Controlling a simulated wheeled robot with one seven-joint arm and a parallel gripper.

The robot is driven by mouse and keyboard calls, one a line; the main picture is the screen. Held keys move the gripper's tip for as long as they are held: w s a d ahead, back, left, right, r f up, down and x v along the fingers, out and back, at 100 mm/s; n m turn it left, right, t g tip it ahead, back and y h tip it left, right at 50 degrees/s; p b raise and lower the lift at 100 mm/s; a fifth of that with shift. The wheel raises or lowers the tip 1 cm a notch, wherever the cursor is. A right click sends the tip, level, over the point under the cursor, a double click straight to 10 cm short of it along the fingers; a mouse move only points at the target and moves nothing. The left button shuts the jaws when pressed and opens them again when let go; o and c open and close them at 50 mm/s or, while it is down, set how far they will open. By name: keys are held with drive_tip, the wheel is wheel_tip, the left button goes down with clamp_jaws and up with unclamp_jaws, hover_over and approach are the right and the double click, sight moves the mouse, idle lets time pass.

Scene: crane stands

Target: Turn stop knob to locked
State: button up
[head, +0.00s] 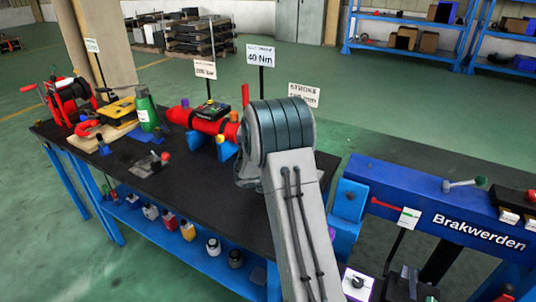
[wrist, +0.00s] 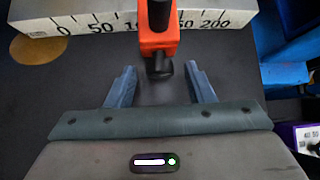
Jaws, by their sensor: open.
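In the wrist view an orange stop block (wrist: 156,38) sits across a pale scale bar (wrist: 90,22) marked from 0 to 200. A dark knob (wrist: 160,68) sticks out from its near side. My gripper (wrist: 159,76) is open, with one finger on each side of the knob. I see dark gaps between the knob and both fingers. No lock marking on the knob is readable. In the head view my arm hides the gripper, the knob and the stop block.
In the head view a black-topped bench (head: 190,195) holds a red cylinder (head: 205,122), a green bottle (head: 147,112) and a red reel (head: 70,98). A blue beam (head: 425,205) lettered "Brakwerden" stands at right. In the wrist view a purple box (wrist: 298,140) sits at lower right.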

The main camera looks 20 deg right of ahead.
drive_tip(key=shift+w+a+r+n+g+h+p, duration=0.15)
drive_tip(key=shift+r+n+g+h+p, duration=0.3)
drive_tip(key=shift+p, duration=1.4)
drive_tip(key=b+v, duration=0.1)
drive_tip(key=v, duration=1.2)
drive_tip(key=s+a+r+m+g+y+p, duration=0.1)
drive_tip(key=s+r+m+y+p, duration=0.2)
drive_tip(key=s+r+m, duration=1)
drive_tip(key=shift+s+a+r+g+p, duration=0.3)
drive_tip(key=shift+s+p, duration=0.35)
drive_tip(key=shift+s, duration=0.4)
